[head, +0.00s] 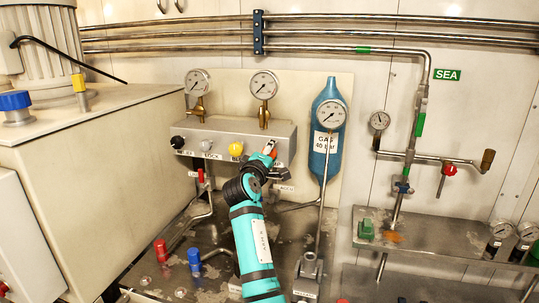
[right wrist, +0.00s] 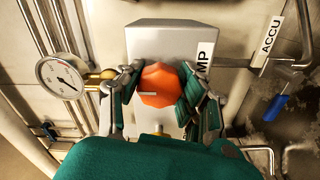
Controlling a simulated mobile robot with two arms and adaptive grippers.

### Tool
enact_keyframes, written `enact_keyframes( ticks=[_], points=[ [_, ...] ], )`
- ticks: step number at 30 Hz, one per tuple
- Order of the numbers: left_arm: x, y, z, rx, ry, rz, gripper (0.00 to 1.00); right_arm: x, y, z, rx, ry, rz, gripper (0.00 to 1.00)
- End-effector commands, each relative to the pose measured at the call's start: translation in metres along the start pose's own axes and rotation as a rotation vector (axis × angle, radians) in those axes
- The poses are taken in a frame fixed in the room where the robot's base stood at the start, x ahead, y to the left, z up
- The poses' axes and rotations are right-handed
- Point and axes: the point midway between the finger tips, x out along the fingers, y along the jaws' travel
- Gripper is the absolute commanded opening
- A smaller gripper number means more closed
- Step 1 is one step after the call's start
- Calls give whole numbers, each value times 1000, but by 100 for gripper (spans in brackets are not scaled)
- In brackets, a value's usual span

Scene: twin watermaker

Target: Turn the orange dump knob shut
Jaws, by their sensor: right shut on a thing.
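The orange dump knob (right wrist: 160,84) sits on the end of the grey valve block (right wrist: 172,38) in the right wrist view, with a short pale mark on its face. A label ending in "MP" is beside it. My right gripper (right wrist: 158,90) is shut on the knob, one finger on each side. In the head view my right gripper (head: 268,153) is at the right end of the block (head: 225,132), and only a bit of orange shows there. My left gripper is not in view.
A blue gas bottle (head: 327,130) with a gauge is close on the right. Pipes and valves lie below.

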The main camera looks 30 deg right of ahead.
Motion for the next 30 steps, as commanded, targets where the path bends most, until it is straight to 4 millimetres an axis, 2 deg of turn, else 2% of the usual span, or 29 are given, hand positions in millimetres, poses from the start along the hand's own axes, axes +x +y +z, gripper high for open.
enact_keyframes(
  ticks=[6, 7, 12, 22, 30],
  points=[
    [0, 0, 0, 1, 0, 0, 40, 0, -2, 0, 2, -2, -4, 4],
    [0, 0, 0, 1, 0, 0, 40, 0, -2, 0, 2, -2, -4, 40],
    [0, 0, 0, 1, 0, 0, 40, 0, -1, 0, 1, -1, -3, 62],
    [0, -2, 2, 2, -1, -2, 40, -4, -1, 0, 1, 0, -1, 62],
    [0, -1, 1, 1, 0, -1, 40, -47, -2, 0, 2, 1, -2, 62]
  ],
)
